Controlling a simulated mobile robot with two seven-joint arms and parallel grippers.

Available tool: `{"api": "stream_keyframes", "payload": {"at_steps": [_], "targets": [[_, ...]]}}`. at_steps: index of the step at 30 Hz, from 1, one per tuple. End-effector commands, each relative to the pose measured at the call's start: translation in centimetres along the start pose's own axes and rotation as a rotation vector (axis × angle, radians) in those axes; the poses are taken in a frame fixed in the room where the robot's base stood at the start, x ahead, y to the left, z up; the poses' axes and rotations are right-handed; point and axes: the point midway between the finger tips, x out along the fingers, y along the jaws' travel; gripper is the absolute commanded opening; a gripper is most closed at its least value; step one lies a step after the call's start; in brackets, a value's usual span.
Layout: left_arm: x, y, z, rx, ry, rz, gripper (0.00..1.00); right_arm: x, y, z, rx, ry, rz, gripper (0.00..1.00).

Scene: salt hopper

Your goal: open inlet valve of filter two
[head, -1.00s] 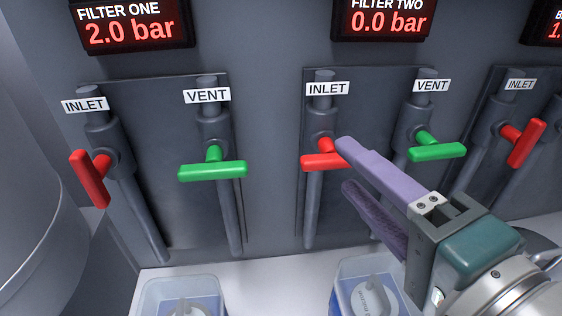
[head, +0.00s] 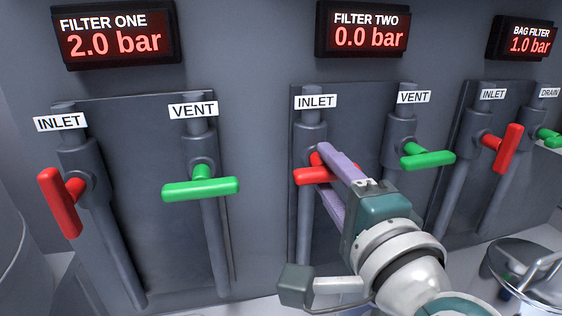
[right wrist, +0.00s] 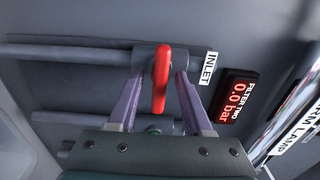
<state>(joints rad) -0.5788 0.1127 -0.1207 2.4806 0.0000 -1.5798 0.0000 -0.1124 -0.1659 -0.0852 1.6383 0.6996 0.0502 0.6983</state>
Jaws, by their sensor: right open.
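The red inlet handle of filter two (head: 310,176) lies crosswise to its vertical pipe, below the INLET label (head: 316,102). The filter two display (head: 362,31) reads 0.0 bar. My right gripper (head: 321,168) is open at this handle, its purple fingers covering the handle's right part in the head view. In the right wrist view the red handle (right wrist: 161,82) stands between the two spread fingers, with a gap visible on both sides. I cannot tell whether either finger touches it. My left gripper is not in view.
The green vent handle of filter two (head: 428,156) is close to the right of my gripper. Filter one has a red inlet handle (head: 59,202) and a green vent handle (head: 200,189). The bag filter's red inlet handle (head: 503,149) is farther right.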

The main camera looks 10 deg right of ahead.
Motion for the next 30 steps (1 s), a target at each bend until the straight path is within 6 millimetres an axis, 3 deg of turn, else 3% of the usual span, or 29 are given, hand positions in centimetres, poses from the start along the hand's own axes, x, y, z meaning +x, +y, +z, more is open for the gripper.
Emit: {"api": "stream_keyframes", "payload": {"at_steps": [11, 24, 30], "targets": [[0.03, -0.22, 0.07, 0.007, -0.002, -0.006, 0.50, 0.61, 0.01, -0.01, 0.000, 0.000, 0.001, 0.49], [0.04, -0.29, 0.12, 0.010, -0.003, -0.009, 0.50, 0.58, 0.01, -0.01, -0.001, 0.000, 0.001, 0.00], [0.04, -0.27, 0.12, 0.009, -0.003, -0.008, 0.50, 0.58, 0.01, -0.01, -0.001, 0.000, 0.001, 0.00]]}}
